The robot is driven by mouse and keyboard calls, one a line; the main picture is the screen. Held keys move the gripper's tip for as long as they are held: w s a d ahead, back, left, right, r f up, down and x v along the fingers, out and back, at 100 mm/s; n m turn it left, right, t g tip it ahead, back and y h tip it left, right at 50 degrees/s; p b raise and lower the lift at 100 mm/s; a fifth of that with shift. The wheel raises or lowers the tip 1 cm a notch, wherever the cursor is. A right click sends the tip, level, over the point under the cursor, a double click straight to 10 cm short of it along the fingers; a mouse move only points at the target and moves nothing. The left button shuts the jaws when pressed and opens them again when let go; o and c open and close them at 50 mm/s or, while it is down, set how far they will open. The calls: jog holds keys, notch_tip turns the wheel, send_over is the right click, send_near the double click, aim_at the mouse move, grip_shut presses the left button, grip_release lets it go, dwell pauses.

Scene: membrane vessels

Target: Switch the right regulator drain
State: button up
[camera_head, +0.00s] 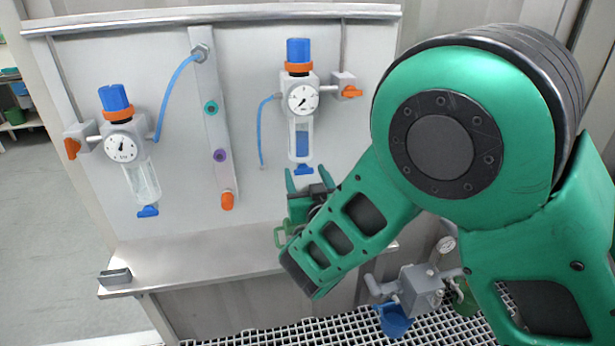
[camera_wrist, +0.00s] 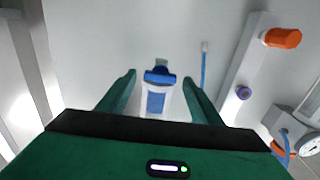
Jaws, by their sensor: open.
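The right regulator (camera_head: 300,100) hangs on the grey panel, with a blue knob on top, a round gauge and a clear bowl holding blue liquid. Its blue drain (camera_head: 303,170) is at the bottom of the bowl. My gripper (camera_head: 309,176) is open and points up just below the drain. In the wrist view, which looks inverted, the drain (camera_wrist: 160,76) appears between the two green fingertips, with a gap on each side. I see no contact, and I cannot tell the exact depth between fingertips and drain.
The left regulator (camera_head: 122,140) with its own blue drain (camera_head: 148,211) is on the panel. A manifold strip (camera_head: 213,130) with an orange cap (camera_head: 227,200) stands between them. A blue hose (camera_head: 261,135) hangs left of the right bowl. A ledge (camera_head: 190,262) juts out below.

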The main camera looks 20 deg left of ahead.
jog(key=shift+w, duration=0.1)
jog(key=shift+c, duration=0.6)
jog(key=c, duration=0.9)
jog(key=shift+c, duration=0.2)
